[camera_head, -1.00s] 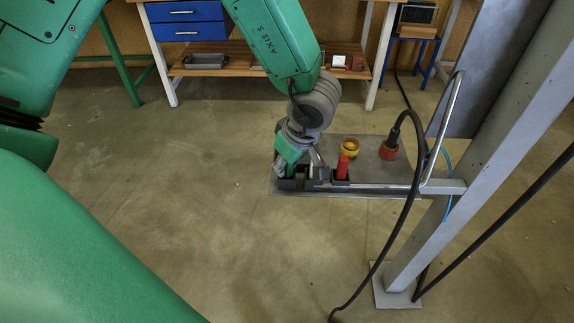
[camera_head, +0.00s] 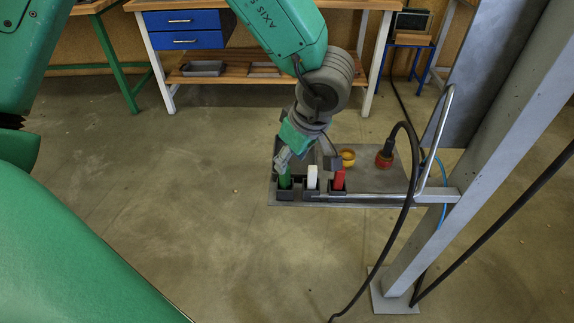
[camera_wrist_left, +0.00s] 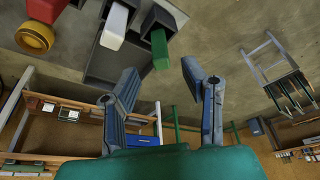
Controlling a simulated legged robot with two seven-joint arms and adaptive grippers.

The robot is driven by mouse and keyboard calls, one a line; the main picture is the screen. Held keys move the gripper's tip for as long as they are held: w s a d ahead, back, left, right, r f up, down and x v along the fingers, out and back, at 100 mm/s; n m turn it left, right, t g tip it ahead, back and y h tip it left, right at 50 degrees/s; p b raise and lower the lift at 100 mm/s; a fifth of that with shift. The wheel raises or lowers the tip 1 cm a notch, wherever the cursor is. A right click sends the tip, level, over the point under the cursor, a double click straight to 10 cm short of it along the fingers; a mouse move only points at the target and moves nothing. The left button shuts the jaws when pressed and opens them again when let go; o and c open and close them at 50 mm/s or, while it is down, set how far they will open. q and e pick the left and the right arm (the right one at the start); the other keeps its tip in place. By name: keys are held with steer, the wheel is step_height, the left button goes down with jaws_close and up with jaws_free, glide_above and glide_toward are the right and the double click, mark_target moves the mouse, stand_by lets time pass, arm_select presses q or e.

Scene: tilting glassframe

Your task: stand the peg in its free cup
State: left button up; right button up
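A green peg (camera_head: 285,179) stands in the left dark cup (camera_head: 285,194) of a row of three. A white peg (camera_head: 312,177) stands in the middle cup (camera_head: 312,195) and a red peg (camera_head: 339,178) in the right cup (camera_head: 340,190). My left gripper (camera_head: 307,163) is open just above and behind the row, with its fingers spread wide. In the left wrist view, the green peg (camera_wrist_left: 160,47) shows its free end beyond the open fingertips (camera_wrist_left: 160,78), with nothing gripped. The white peg (camera_wrist_left: 116,25) is beside it. My right gripper is not in view.
The cups sit on a grey plate (camera_head: 372,180) fixed to a slanted metal post (camera_head: 480,160). A yellow ring (camera_head: 347,157) and a red-based connector (camera_head: 384,158) with a black cable are behind them. A handle bar (camera_head: 432,140) rises at the right.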

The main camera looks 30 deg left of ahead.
arm_select(q)
steer(key=v, duration=0.4)
steer(key=shift+r+p, duration=0.2)
steer(key=shift+p, duration=0.1)
